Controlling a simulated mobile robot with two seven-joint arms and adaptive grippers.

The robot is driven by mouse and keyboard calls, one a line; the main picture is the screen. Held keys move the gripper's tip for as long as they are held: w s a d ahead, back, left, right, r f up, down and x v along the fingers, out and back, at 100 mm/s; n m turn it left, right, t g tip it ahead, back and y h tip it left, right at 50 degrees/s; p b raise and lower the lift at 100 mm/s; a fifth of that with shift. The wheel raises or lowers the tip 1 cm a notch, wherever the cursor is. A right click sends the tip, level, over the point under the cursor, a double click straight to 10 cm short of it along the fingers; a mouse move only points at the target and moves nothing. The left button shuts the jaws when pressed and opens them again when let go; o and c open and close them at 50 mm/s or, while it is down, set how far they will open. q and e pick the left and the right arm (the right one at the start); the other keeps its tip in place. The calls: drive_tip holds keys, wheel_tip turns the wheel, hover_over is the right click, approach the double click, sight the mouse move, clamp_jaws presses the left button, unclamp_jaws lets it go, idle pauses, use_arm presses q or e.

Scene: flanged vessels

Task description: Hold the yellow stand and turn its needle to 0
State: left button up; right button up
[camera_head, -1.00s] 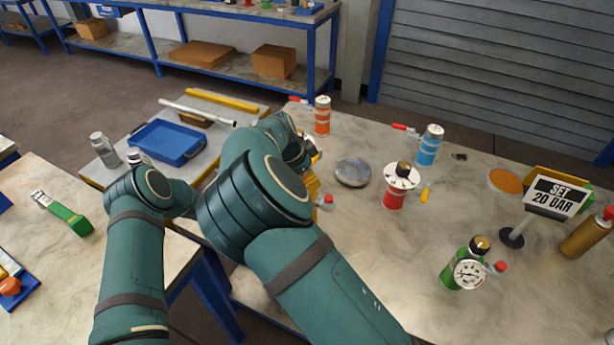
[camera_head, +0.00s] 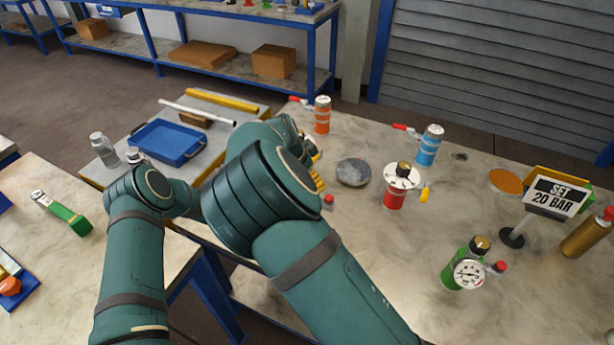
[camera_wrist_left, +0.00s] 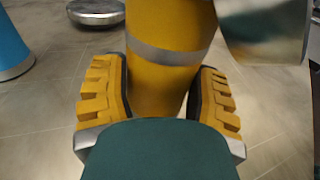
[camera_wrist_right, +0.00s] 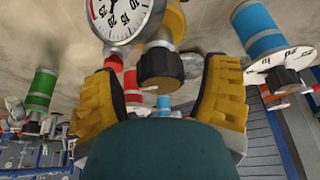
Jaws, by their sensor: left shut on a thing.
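My left gripper (camera_wrist_left: 160,105) is shut on the yellow stand (camera_wrist_left: 165,75), a round column with a grey band, between its ridged yellow fingers. In the right wrist view a white dial (camera_wrist_right: 122,15) shows at the top, cut off by the frame; I cannot read its needle surely. A dark ribbed knob (camera_wrist_right: 160,70) sits beside the dial. My right gripper (camera_wrist_right: 163,90) is open, with its fingers on either side of the knob and visible gaps. In the head view my arms hide most of the stand and both grippers; a red cap (camera_head: 328,201) shows beside them.
A red gauge vessel (camera_head: 394,199), a green one (camera_head: 457,272), a blue one (camera_head: 429,146) and an orange one (camera_head: 322,116) stand on the table. A "SET 20 BAR" sign (camera_head: 556,196) stands at the right. A grey disc (camera_head: 354,172) lies near my grippers.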

drive_tip(key=v, duration=1.2)
idle(1.8)
drive_tip(key=x, duration=1.2)
drive_tip(key=c, duration=1.2)
